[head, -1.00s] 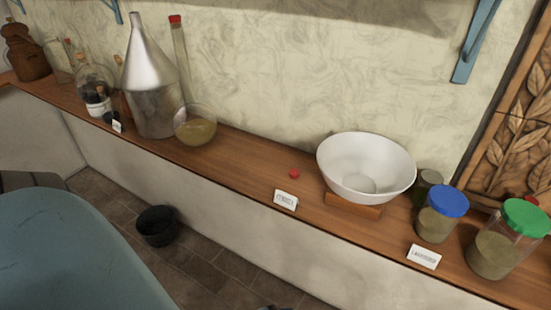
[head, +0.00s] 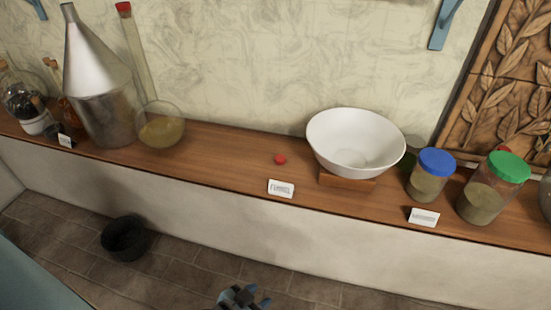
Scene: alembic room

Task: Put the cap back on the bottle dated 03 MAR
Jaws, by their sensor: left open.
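A small red cap-like piece (head: 280,159) lies on the wooden shelf, left of the white bowl and behind a small label card. I cannot tell whether it is the bottle's cap. No bottle with a readable 03 MAR date shows. A tall thin glass vessel with a red top (head: 137,50) stands at the left behind a round flask. My left gripper (head: 247,296) shows at the bottom edge, low in front of the shelf wall, open and away from everything on the shelf. My right gripper is not in view.
A metal cone vessel (head: 100,95), a round flask (head: 160,128), a white bowl (head: 352,143), a blue-lidded jar (head: 430,176) and a green-lidded jar (head: 490,190) stand on the shelf (head: 225,150). A black bucket (head: 124,239) is on the floor. The shelf around the red piece is mostly clear.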

